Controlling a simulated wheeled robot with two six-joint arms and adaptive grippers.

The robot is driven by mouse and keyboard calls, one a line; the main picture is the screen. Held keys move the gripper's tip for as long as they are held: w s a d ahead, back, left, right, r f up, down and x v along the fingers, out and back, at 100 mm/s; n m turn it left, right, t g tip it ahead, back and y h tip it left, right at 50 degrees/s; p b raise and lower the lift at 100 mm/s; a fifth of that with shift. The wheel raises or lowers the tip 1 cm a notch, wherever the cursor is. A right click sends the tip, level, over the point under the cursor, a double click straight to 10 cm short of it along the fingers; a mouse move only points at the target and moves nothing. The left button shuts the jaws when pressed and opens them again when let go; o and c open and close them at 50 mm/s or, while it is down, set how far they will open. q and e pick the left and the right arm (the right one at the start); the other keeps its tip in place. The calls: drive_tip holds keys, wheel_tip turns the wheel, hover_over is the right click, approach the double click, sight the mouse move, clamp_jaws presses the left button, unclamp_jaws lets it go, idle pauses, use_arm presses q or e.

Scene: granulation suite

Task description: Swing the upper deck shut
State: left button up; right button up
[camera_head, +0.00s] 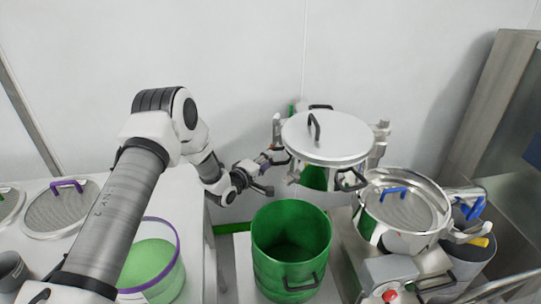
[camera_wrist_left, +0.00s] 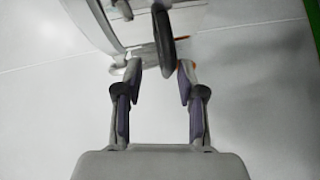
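The upper deck (camera_head: 345,143) is a round pale-metal drum with a flat lid and black handles. It stands swung out behind and left of the lower sieve body (camera_head: 440,199), which is open on top and shows a mesh screen with a blue handle. My left gripper (camera_head: 277,172) is at the left side of the upper deck, with its fingers spread. In the left wrist view, the open fingers (camera_wrist_left: 160,78) point at a black handle (camera_wrist_left: 164,35). The handle's near end lies between the fingertips, with gaps visible. My right gripper is not in view.
A green drum (camera_head: 290,280) stands open in front of the upper deck. A white table (camera_head: 190,200) at left holds mesh screens and a purple-rimmed tub. A control box with a red button (camera_head: 389,295) is at lower right, near a grey bin and steel cabinet.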

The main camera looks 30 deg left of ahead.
use_arm(q)
drive_tip(key=w, duration=0.1)
drive_tip(key=w+f, duration=0.1)
drive_tip(key=w+a+f, duration=0.1)
drive_tip(key=w, duration=0.1)
drive_tip(key=shift+s+d+r, duration=0.15)
drive_tip(key=shift+d+r, duration=0.05)
drive_tip(key=shift+r, duration=0.15)
drive_tip(key=shift+d, duration=0.1)
drive_tip(key=shift+c, duration=1.3)
clamp_jaws()
drive_tip(key=shift+f, duration=0.1)
drive_tip(key=shift+s, duration=0.1)
